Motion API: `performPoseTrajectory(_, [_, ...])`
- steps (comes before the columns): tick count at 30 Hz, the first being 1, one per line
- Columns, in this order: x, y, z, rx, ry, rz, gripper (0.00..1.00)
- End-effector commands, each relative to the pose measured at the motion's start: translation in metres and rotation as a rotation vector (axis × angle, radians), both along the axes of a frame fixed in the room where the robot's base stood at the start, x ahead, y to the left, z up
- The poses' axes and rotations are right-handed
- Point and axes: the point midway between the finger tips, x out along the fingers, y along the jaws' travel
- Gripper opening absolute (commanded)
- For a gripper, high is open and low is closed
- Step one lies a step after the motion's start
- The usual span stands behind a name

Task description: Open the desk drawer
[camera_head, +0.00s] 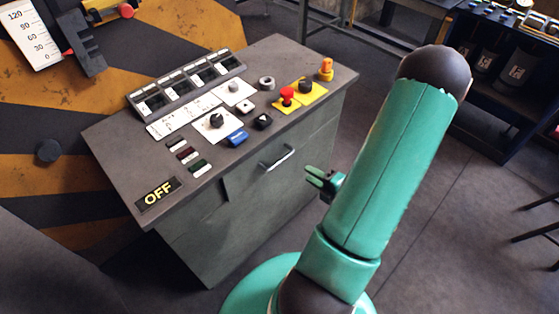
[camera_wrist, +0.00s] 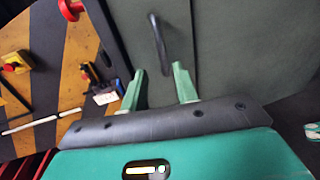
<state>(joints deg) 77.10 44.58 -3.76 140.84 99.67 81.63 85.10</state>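The desk (camera_head: 101,141) is a grey control desk with a sloping top and a grey-green front. Its drawer front (camera_head: 306,154) looks flush with the desk, with no visible gap. A silver bar handle (camera_head: 278,158) is on that front; in the wrist view the handle (camera_wrist: 157,37) looks dark and runs nearly upright. My gripper (camera_head: 314,177) is to the right of the handle and apart from it in the head view. In the wrist view my gripper (camera_wrist: 159,77) has its two green fingers spread, with nothing between them. The handle lies just beyond the fingertips, roughly between them.
The desk top holds several knobs and switches, a red button (camera_head: 287,93) and an OFF sign (camera_head: 158,194). Yellow-and-black striped machinery (camera_head: 160,40) stands behind it. A dark shelf unit (camera_head: 490,115) is at the upper right. The floor (camera_head: 450,230) at the right is mostly clear.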

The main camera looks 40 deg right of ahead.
Motion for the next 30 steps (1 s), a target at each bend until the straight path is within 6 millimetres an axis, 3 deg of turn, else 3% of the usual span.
performPoseTrajectory(18, [0.110, 0.004, -0.023, -0.002, 0.000, 0.009, 0.30])
performPoseTrajectory(24, [0.127, 0.006, -0.026, -0.002, 0.000, 0.008, 0.30])
performPoseTrajectory(30, [0.128, 0.006, -0.027, -0.003, 0.001, 0.006, 0.30])
